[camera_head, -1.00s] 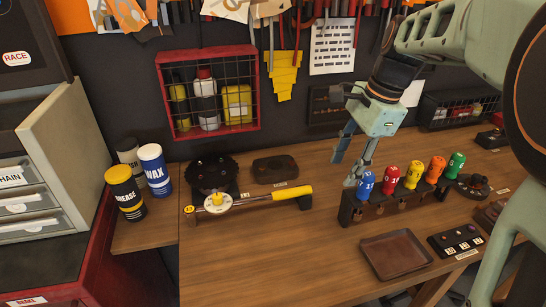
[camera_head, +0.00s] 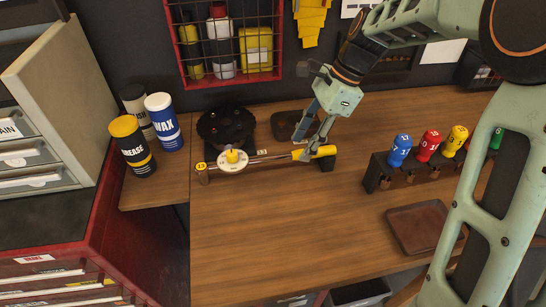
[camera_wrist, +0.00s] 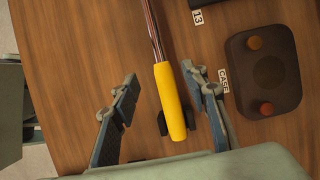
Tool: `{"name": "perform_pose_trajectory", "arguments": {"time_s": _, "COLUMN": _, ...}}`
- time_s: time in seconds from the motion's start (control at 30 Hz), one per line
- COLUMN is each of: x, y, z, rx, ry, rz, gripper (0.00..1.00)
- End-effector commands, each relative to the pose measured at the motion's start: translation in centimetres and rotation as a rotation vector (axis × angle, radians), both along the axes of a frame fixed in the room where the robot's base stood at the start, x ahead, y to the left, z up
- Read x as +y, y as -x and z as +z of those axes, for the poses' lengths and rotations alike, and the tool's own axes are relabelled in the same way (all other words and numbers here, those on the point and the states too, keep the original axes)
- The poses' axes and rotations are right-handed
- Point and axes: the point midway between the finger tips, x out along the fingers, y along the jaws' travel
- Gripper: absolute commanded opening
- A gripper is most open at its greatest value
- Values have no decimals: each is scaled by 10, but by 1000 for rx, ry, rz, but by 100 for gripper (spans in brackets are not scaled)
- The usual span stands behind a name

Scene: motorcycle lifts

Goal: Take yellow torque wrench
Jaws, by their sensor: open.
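The yellow torque wrench lies across the wooden workbench, its yellow handle (camera_head: 312,153) at the right end and its round dial head (camera_head: 233,160) at the left. The end of the handle rests by a small dark support. My gripper (camera_head: 303,150) is over the handle. In the wrist view the handle (camera_wrist: 170,103) lies between the two spread fingers of my gripper (camera_wrist: 160,95), nearer the right finger. The fingers are open and do not appear closed on it. The head is outside the wrist view.
A dark case (camera_wrist: 263,72) lies just right of the fingers in the wrist view. Grease (camera_head: 132,146) and wax (camera_head: 163,122) cans stand left. The front bench is clear.

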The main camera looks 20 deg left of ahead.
Motion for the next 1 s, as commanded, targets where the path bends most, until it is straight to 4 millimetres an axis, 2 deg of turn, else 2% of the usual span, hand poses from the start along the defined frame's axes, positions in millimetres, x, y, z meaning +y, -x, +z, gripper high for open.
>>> {"name": "perform_pose_trajectory", "arguments": {"time_s": 0.33, "x": 19, "y": 6, "z": -41, "rx": 2, "ry": 0, "rz": 1, "gripper": 41}}
{"name": "perform_pose_trajectory", "arguments": {"time_s": 0.67, "x": 21, "y": 7, "z": -47, "rx": 0, "ry": 1, "rz": 0, "gripper": 40}}
{"name": "perform_pose_trajectory", "arguments": {"time_s": 1.0, "x": 21, "y": 6, "z": -47, "rx": 0, "ry": 1, "rz": 0, "gripper": 3}}
